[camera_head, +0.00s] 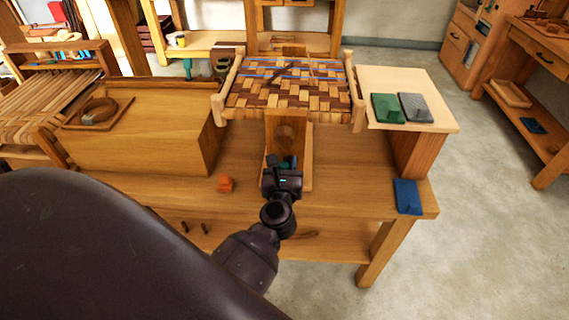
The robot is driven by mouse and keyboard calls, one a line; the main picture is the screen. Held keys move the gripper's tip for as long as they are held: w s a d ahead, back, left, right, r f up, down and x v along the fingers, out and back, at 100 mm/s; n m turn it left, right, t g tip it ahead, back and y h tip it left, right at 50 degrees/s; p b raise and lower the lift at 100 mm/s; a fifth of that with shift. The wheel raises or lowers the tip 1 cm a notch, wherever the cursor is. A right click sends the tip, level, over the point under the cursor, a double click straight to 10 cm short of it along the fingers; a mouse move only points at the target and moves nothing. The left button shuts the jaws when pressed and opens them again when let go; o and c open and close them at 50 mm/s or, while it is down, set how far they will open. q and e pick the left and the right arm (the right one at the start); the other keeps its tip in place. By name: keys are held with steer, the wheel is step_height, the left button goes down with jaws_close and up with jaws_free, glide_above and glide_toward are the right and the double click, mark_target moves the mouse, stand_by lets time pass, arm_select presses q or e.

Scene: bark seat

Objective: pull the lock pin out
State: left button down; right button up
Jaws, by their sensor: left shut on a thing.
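A woven bark seat (290,88) in a wooden frame rests on a wooden post stand (286,132) on the bench. My left gripper (283,163) is at the lower front of this stand, below the seat. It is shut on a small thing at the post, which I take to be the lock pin. The pin itself is almost wholly hidden behind the dark gripper body, so I cannot tell how far it sits in the post. My right gripper is not in view.
An orange block (225,184) lies on the bench left of my gripper. A large wooden box (140,125) stands at left.

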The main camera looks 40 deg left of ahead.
arm_select(q)
steer(key=v, duration=0.2)
steer(key=shift+s+d+f, duration=0.1)
steer(key=shift+s+d, duration=0.05)
steer(key=shift+s, duration=0.15)
steer(key=c, duration=0.7)
jaws_free()
steer(key=shift+s, duration=0.1)
steer(key=shift+b+v, duration=0.85)
steer(key=shift+v, duration=4.55)
